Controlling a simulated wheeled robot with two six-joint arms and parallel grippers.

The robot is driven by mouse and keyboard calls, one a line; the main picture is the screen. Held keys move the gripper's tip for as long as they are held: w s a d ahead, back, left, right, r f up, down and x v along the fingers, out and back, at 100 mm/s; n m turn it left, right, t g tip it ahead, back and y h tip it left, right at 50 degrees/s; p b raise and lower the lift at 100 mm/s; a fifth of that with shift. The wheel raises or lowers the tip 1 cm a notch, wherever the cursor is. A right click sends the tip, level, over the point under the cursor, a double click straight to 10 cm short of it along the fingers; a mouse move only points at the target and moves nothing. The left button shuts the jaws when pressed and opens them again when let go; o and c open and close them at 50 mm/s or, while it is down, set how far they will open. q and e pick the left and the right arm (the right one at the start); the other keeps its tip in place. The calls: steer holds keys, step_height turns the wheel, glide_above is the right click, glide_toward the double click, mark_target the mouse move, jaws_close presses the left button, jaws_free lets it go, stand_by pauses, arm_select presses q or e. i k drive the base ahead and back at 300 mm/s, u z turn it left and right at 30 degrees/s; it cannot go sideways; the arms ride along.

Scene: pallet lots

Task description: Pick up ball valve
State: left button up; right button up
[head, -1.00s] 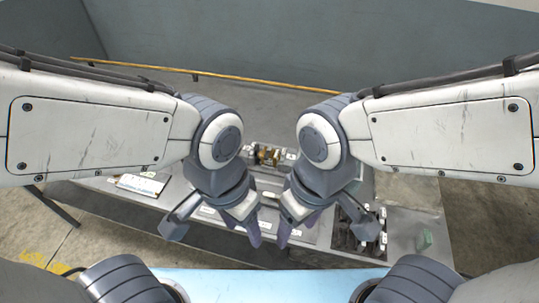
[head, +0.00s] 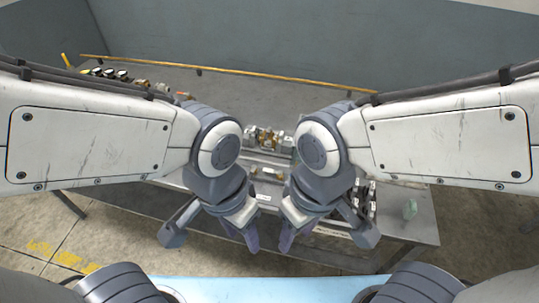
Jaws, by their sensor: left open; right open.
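Brass-coloured fittings (head: 264,138) sit on the grey table between my two wrists in the head view. They are small and partly hidden, so I cannot tell whether one is the ball valve. My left gripper (head: 253,240) hangs in front of the table's near edge, pointing down, open and empty. My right gripper (head: 284,241) hangs close beside it, also open and empty. Both are apart from the brass fittings, nearer to me.
The grey table (head: 410,230) spans the view, with a green item (head: 409,209) at its right. Several dark and brass parts (head: 122,76) stand at the far left. A yellow rail (head: 235,73) runs along the back. My arms hide much of the tabletop.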

mark_target(272, 140)
steer(key=k, duration=0.85)
steer(key=u, duration=0.75)
steer(key=i, duration=0.7)
steer(key=u, duration=0.5)
steer(key=i, duration=0.8)
steer(key=z, duration=0.55)
steer(key=i, duration=0.55)
steer(key=z, duration=1)
steer(key=i, duration=0.25)
steer(key=z, duration=0.2)
